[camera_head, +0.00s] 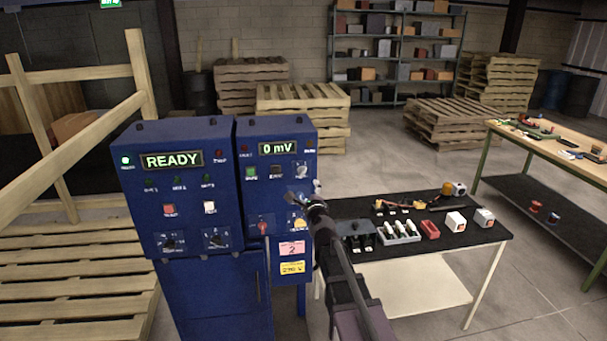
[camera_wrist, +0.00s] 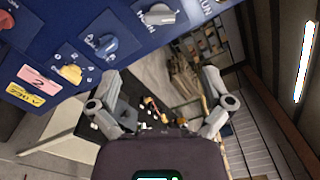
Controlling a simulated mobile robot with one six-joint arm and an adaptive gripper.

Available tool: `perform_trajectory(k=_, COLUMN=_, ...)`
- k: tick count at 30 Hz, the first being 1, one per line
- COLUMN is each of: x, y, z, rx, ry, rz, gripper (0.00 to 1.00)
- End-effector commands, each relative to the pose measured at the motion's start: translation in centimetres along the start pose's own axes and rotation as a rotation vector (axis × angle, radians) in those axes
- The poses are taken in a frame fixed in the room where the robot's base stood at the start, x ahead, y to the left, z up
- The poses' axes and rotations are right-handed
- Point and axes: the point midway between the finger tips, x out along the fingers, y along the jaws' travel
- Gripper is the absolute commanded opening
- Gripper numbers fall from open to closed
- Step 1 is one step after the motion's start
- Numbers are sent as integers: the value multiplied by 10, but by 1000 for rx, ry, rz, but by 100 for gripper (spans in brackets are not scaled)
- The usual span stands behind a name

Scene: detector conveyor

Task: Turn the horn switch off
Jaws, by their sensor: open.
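The blue control cabinet (camera_head: 278,215) carries several rotary knobs. In the wrist view a grey knob (camera_wrist: 158,14), a blue knob (camera_wrist: 104,45), a yellow knob (camera_wrist: 70,73) and part of a red knob (camera_wrist: 5,20) show on its tilted face. In the head view my gripper (camera_head: 307,198) is at the cabinet's right edge, partly covering the panel beside the yellow knob (camera_head: 300,226).
A second blue cabinet (camera_head: 185,190) reading READY adjoins on the left, beside a wooden rail (camera_head: 80,150). A black-topped table (camera_head: 470,236) with small parts stands right of my arm. Pallets (camera_head: 300,98) and shelves (camera_head: 395,50) are farther back.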

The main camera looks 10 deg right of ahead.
Motion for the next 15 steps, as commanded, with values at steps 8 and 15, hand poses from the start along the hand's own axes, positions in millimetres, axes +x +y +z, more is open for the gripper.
perform_trajectory(k=8, x=0, y=0, z=-1, rx=-1, ry=2, rz=0, gripper=100)
perform_trajectory(k=15, x=7, y=0, z=-1, rx=-1, ry=1, rz=0, gripper=100)
